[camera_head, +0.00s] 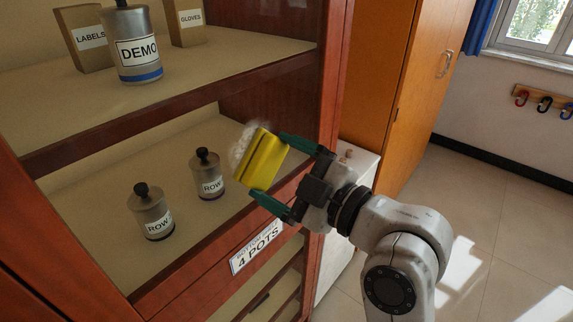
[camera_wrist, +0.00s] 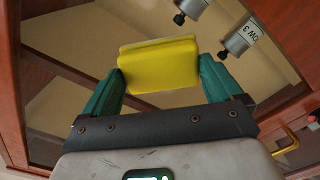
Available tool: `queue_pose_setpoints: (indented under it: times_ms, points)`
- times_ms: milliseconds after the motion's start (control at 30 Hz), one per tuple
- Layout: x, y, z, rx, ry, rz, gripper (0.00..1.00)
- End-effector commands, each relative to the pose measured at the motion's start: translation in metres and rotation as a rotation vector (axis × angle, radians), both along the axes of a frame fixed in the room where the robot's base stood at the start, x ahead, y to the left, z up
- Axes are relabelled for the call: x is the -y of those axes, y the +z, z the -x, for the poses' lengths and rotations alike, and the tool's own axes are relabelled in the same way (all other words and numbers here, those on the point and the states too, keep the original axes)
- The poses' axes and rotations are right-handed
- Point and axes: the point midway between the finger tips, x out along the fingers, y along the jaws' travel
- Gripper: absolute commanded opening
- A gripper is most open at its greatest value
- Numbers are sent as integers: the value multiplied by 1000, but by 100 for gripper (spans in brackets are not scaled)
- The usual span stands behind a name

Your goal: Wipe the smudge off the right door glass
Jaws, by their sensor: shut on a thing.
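My gripper (camera_head: 270,167) is shut on a yellow sponge (camera_head: 263,157), held between its two green fingers in front of the cabinet. The wrist view shows the sponge (camera_wrist: 160,65) between both fingertips. A whitish, cloudy smudge (camera_head: 240,143) shows at the sponge's upper left edge in the head view. The sponge may cover part of it. The door glass is clear and hard to make out; I cannot tell whether the sponge touches it. I cannot make out the smudge in the wrist view.
Two grey ROW pots (camera_head: 152,213) stand on the middle shelf. A DEMO pot (camera_head: 133,45) and boxes marked LABELS (camera_head: 84,38) and GLOVES (camera_head: 187,20) stand above. A white cabinet (camera_head: 352,170) and an orange locker (camera_head: 385,90) are to the right. Floor (camera_head: 480,190) is clear further right.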

Motion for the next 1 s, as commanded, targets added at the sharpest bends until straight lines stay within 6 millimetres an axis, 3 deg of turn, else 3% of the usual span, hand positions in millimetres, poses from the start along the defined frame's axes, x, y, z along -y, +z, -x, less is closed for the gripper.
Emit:
queue_pose_setpoints:
  times_ms: [433,1000]
  points:
    - [-23,0,30,0,9,1,68]
    - [-21,16,27,3,4,-2,68]
